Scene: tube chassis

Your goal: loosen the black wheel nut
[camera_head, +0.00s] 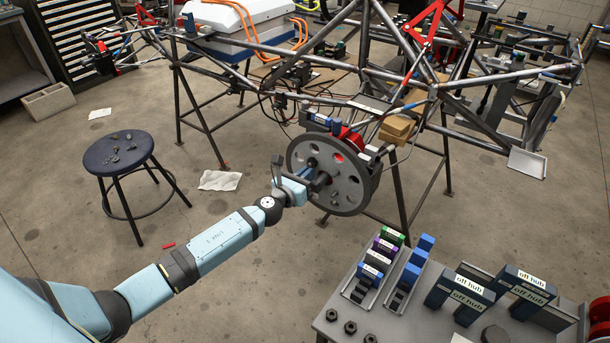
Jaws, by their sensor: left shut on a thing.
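The grey wheel (349,196) with round holes is mounted on the tube chassis in the middle of the view. My left arm reaches in from the lower left, and my left gripper (315,181) is at the wheel's hub, shut on the black wheel nut. The gripper's fingers and body hide most of the nut, so its details cannot be made out. My right gripper is not in view.
The tube chassis (400,75) stands on trestle legs behind the wheel. A grey bench (388,318) at the lower right carries loose dark nuts (350,327), blocks in racks and "off hub" holders (468,298). A round stool (119,152) stands left on open floor.

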